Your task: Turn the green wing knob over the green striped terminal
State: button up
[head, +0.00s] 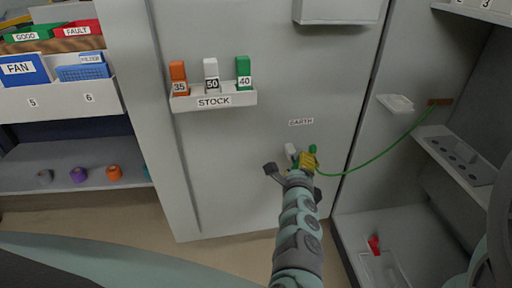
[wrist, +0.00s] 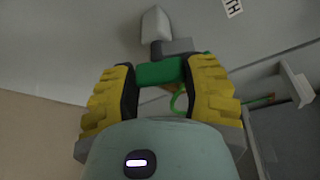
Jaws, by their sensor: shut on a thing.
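The green wing knob (head: 312,149) is on the pale wall panel just below the EARTH label (head: 301,122). In the wrist view the knob (wrist: 160,72) lies across between my two yellow fingers. My gripper (head: 304,161) is shut on it; its fingers also show in the wrist view (wrist: 160,88). A grey part (wrist: 178,46) and a white piece (wrist: 155,24) are behind the knob. A green wire (head: 365,162) runs from the knob area to the right. I cannot make out the terminal's green stripes; my gripper covers that area.
A STOCK shelf (head: 214,99) with orange, white and green blocks is at upper left. The wire ends at a brown block (head: 440,102) on the side wall at right. A red item (head: 374,245) lies low in the right bay. Bins stand at far left.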

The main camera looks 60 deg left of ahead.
jog(key=m+g+p, duration=0.1)
jog(key=p, duration=0.2)
jog(key=m+g+p, duration=0.1)
jog(key=m+p, duration=0.1)
jog(key=p, duration=0.1)
jog(key=shift+w+r, duration=0.15)
jog(key=shift+r, duration=0.2)
jog(key=shift+f+m+g+p, duration=0.2)
jog(key=shift+m+g+p, duration=0.4)
jog(key=shift+m+p, duration=0.5)
jog(key=shift+f+p, duration=0.1)
jog(key=shift+p, duration=0.35)
jog(key=o, duration=1.2)
jog(key=shift+d, duration=0.1)
jog(key=v, duration=0.7)
